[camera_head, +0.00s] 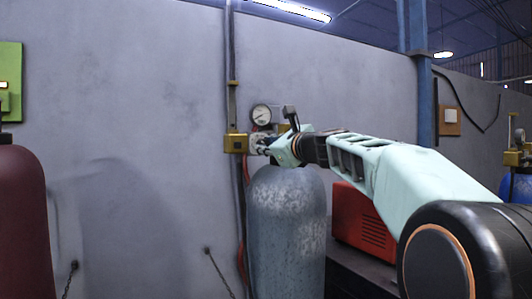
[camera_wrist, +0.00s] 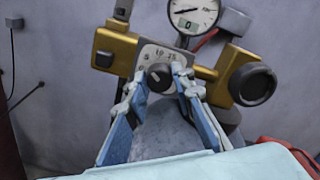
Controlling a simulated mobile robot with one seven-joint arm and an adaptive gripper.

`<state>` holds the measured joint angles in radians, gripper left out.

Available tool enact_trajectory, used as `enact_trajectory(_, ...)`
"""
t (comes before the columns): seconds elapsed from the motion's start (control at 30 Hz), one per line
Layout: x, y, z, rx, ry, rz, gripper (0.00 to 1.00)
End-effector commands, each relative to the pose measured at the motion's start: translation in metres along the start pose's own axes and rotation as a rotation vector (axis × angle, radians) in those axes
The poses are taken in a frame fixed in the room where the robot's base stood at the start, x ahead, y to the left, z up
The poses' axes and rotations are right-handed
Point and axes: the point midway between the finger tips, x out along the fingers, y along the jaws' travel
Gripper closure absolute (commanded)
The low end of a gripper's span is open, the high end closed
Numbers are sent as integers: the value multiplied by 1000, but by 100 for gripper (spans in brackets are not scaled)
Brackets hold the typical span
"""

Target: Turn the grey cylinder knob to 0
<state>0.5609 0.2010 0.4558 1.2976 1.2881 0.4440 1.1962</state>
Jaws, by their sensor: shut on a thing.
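The grey gas cylinder (camera_head: 287,225) stands upright against the wall, with a brass regulator (camera_wrist: 115,47) above it. In the wrist view a dark round knob (camera_wrist: 159,76) sits in front of a pale dial plate (camera_wrist: 150,56) with printed numbers, of which 10 and 15 seem to show. My gripper (camera_wrist: 160,80) is shut on this knob, one fingertip at each side. Where the knob's pointer stands is too small to tell. In the head view my gripper (camera_head: 272,149) is at the regulator and hides the knob.
A round gauge (camera_wrist: 193,12) with a small window reading 0 sits above the dial. A larger black knob (camera_wrist: 252,83) is at its right. A red box (camera_head: 362,222) stands right of the cylinder. A dark red cylinder (camera_head: 23,225) stands at the far left.

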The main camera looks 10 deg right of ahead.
Motion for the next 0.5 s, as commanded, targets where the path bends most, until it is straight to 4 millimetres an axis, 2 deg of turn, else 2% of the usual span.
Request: enact_trajectory(0.5, 1, 2, -2, -482, -2, 1, 100)
